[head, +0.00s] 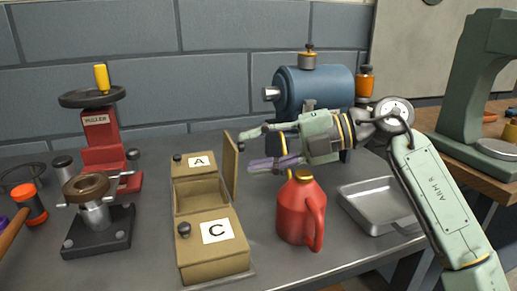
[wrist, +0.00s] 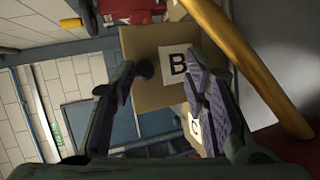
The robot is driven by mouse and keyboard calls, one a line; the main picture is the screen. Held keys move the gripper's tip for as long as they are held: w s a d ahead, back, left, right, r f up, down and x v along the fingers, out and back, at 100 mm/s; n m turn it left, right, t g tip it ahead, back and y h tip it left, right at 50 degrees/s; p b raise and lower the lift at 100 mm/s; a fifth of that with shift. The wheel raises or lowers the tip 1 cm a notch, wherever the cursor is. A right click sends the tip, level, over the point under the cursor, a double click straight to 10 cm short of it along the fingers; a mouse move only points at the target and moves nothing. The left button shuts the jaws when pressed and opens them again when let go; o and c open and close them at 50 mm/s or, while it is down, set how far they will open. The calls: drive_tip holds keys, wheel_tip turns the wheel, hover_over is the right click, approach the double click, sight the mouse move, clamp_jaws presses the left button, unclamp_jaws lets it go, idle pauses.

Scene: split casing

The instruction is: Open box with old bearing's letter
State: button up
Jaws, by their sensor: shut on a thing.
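A row of tan boxes stands on the bench. The closed lid A (head: 199,161) is at the back and the closed lid C (head: 217,233) is at the front. The middle box (head: 201,196) is uncovered and its visible inside looks empty. Its lid (head: 231,165) stands upright at the right side, edge-on in the head view. In the wrist view this lid (wrist: 143,48) shows the letter B and a dark knob (wrist: 143,73). My gripper (head: 246,150) is at the lid's right side, shut on it; the exact contact is unclear. The fingers (wrist: 158,98) flank the knob and label.
A red can (head: 300,212) stands close below my gripper, with a grey metal tray (head: 376,204) to its right. A blue tank (head: 316,88) is behind. A red puller (head: 100,145) with a brown ring (head: 86,186) below it stands left of the boxes.

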drive_tip(key=shift+d, duration=0.1)
idle(0.3)
drive_tip(key=v, duration=1.2)
